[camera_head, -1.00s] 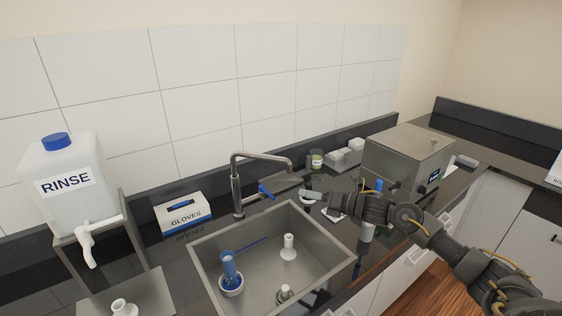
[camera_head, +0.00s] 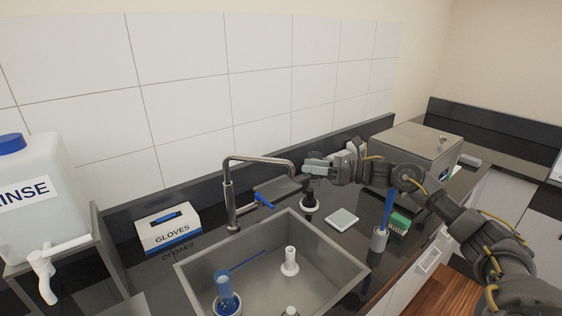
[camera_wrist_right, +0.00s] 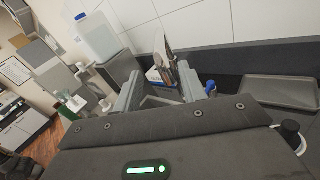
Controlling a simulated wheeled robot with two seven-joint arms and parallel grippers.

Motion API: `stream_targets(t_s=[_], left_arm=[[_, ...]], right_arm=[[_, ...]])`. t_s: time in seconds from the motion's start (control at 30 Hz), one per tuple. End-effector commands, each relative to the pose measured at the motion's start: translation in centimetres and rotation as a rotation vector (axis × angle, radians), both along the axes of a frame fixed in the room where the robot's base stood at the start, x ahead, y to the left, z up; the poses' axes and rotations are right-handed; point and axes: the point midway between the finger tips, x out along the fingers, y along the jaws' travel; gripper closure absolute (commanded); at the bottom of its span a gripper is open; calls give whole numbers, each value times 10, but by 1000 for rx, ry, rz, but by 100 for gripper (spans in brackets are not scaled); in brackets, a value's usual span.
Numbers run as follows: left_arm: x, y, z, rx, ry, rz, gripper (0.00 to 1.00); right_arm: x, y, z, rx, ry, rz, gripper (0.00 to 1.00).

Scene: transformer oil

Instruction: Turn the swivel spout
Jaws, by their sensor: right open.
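The swivel spout (camera_head: 262,159) is the metal arm of a tall tap in the head view. It rises from a post (camera_head: 229,200) behind the sink and reaches right, its tip bent down. A blue lever (camera_head: 263,200) sits low beside the post. My right gripper (camera_head: 307,166) is raised just right of the spout's tip. In the right wrist view my right gripper (camera_wrist_right: 160,90) is open and empty, with the metal spout (camera_wrist_right: 168,45) showing beyond the gap between its fingers. I cannot tell whether any finger touches it. My left gripper is not in view.
A gloves box (camera_head: 168,228) and a rinse container (camera_head: 32,205) stand left.

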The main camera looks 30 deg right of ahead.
Motion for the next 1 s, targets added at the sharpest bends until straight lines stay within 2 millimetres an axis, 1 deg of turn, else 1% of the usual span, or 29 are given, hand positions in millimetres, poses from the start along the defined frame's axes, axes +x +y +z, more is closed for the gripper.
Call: stream_targets(t_s=[0.03,0.1,0.3,0.4,0.6,0.9,1.0], left_arm=[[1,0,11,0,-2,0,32],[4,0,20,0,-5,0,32],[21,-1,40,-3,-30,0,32],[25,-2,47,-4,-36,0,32],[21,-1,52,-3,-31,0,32],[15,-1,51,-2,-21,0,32],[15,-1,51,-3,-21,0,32]], right_arm=[[6,8,7,3,-2,3,59],[17,18,8,5,-2,2,59],[43,46,7,4,-1,5,59],[53,56,6,3,-1,5,59],[63,67,3,1,-1,6,59],[64,68,1,-1,-1,6,59],[64,68,1,-1,-1,5,72]])
